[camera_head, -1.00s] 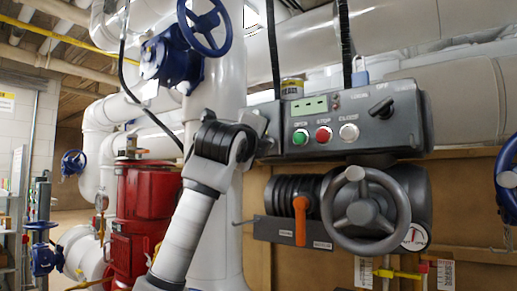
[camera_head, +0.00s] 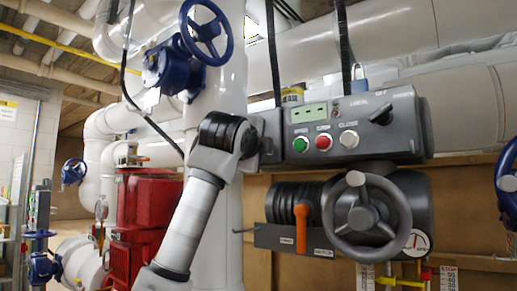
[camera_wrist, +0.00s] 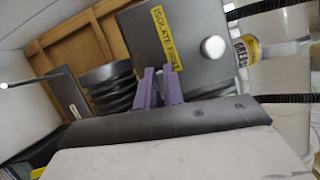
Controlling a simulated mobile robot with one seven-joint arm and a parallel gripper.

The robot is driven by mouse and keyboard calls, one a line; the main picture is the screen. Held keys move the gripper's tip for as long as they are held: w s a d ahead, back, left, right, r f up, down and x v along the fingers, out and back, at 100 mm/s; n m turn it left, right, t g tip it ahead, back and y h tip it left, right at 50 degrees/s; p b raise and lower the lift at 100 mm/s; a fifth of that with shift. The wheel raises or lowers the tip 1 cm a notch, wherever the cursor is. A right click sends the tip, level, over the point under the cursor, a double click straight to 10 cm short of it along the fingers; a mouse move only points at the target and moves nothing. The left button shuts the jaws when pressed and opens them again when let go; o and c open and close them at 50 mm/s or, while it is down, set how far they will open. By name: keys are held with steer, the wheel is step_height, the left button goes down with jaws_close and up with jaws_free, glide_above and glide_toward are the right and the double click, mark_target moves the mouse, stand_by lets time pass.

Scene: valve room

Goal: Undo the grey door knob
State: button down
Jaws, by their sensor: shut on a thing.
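The grey control box (camera_head: 350,125) has a flat side face with a yellow "ISOLATE FIRST" label (camera_wrist: 164,38), seen in the wrist view. A round silver-grey knob (camera_wrist: 213,46) is on that face, to the right of the label. My gripper (camera_wrist: 159,72) has two purple fingers close together against the box side, below the label and left of the silver knob. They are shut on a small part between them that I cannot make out. The silver knob is apart from the fingers. In the head view my wrist hides the box's left side and the fingers.
A grey handwheel (camera_head: 366,216) and an orange lever (camera_head: 301,228) sit below the box. A blue handwheel (camera_head: 206,29) is above my arm. A red tank (camera_head: 146,205) stands to the left. White pipes crowd the back.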

steer(key=c, duration=1.5)
jaws_free()
steer(key=b+v, duration=0.4)
steer(key=v, duration=0.9)
steer(key=shift+s, duration=0.4)
steer(key=shift+f, duration=0.1)
